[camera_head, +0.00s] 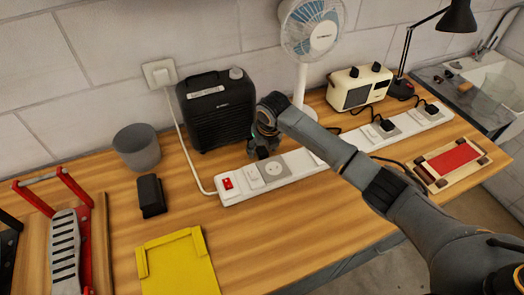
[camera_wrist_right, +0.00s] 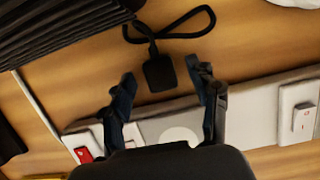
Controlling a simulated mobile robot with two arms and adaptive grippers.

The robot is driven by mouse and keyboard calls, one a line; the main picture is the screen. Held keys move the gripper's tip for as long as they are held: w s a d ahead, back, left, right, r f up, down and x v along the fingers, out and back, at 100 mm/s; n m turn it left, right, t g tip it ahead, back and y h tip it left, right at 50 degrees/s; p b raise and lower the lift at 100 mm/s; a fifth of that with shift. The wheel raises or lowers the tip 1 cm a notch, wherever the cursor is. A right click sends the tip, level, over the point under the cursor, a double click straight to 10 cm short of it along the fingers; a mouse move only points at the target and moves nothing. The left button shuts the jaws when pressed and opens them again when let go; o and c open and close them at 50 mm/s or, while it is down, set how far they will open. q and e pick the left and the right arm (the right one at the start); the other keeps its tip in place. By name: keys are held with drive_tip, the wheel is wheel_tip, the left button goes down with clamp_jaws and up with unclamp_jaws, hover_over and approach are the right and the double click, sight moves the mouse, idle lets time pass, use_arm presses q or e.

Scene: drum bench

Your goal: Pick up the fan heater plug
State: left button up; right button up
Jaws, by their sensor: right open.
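The black fan heater (camera_head: 215,110) stands on the bench against the wall; its lower edge also shows at the top left of the right wrist view (camera_wrist_right: 60,25). Its black plug (camera_wrist_right: 159,72) lies on the wood beside the power strip, with a looped black cord (camera_wrist_right: 170,28) behind it. My right gripper (camera_head: 263,146) is just right of the heater, above the strip's edge. In the right wrist view its two fingers (camera_wrist_right: 163,88) are spread, one on each side of the plug, with gaps visible. In the head view the gripper mostly hides the plug. My left gripper is out of view.
A white power strip (camera_head: 310,160) with a red switch runs along the bench; plugs fill its right end. A white fan (camera_head: 304,75), a cream radio (camera_head: 357,88) and a lamp (camera_head: 400,88) stand behind. A grey cup (camera_head: 137,148), black block (camera_head: 151,195) and yellow tray (camera_head: 180,265) are left.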

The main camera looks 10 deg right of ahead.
sight(260, 148)
drive_tip(key=shift+c, duration=0.3)
drive_tip(key=c, duration=1.2)
drive_tip(key=shift+r, duration=0.1)
drive_tip(key=shift+r+b, duration=0.4)
drive_tip(key=shift+r, duration=0.1)
wheel_tip(260, 148, up, 2)
drive_tip(key=shift+s+a+r+b, duration=0.1)
drive_tip(key=shift+a+r+b, duration=0.1)
drive_tip(key=shift+b, duration=0.35)
drive_tip(key=s+a+r+b, duration=0.1)
drive_tip(key=s+a+r, duration=0.1)
drive_tip(key=s+r, duration=0.1)
drive_tip(key=s+a+r+b, duration=0.1)
drive_tip(key=s+a+r, duration=0.2)
drive_tip(key=s, duration=0.1)
drive_tip(key=s+a+r+b, duration=0.1)
drive_tip(key=s+a+r, duration=0.1)
drive_tip(key=s+r, duration=0.1)
drive_tip(key=shift+s+a+r, duration=0.15)
drive_tip(key=shift+s, duration=0.2)
drive_tip(key=shift+s+a+r, duration=0.1)
drive_tip(key=shift+s, duration=0.25)
